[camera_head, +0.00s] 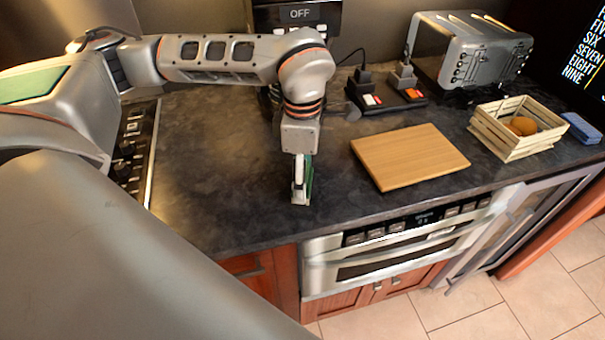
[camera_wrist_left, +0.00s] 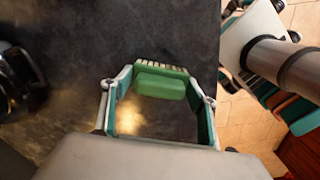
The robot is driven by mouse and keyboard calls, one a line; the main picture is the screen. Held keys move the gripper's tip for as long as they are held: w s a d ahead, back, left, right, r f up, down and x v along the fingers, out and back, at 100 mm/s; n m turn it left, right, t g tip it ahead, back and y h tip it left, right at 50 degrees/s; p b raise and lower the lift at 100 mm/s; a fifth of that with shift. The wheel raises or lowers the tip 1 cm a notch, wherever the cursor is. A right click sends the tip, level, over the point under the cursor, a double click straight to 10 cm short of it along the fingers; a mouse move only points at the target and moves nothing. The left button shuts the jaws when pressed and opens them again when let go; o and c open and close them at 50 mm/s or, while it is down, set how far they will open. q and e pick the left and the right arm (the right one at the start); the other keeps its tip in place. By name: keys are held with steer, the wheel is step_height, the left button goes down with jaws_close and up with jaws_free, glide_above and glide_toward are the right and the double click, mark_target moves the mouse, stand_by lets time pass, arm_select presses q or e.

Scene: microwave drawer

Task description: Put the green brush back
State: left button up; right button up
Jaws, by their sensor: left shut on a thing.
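The green brush (camera_wrist_left: 160,85), with a row of pale bristles along its top edge in the left wrist view, sits between the fingertips of my left gripper (camera_wrist_left: 162,84). The gripper is shut on it. In the head view my left gripper (camera_head: 301,192) points down over the dark countertop (camera_head: 215,205), near its front edge and left of the wooden board. There the fingers largely hide the brush, and I cannot tell whether it touches the counter. My right gripper is not seen clearly in either view.
A wooden board (camera_head: 410,156) lies right of the gripper. Farther right are a slatted wooden crate (camera_head: 490,145) holding a round orange-brown item (camera_head: 523,126), and a blue sponge (camera_head: 580,128). A toaster (camera_head: 470,50) and power strip (camera_head: 388,97) stand behind. The microwave drawer (camera_head: 400,245) is below the counter.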

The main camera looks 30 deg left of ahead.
arm_select(q)
steer(key=shift+f, duration=0.15)
steer(key=o, duration=1)
step_height(320, 180, up, 12)
steer(key=shift+r, duration=0.2)
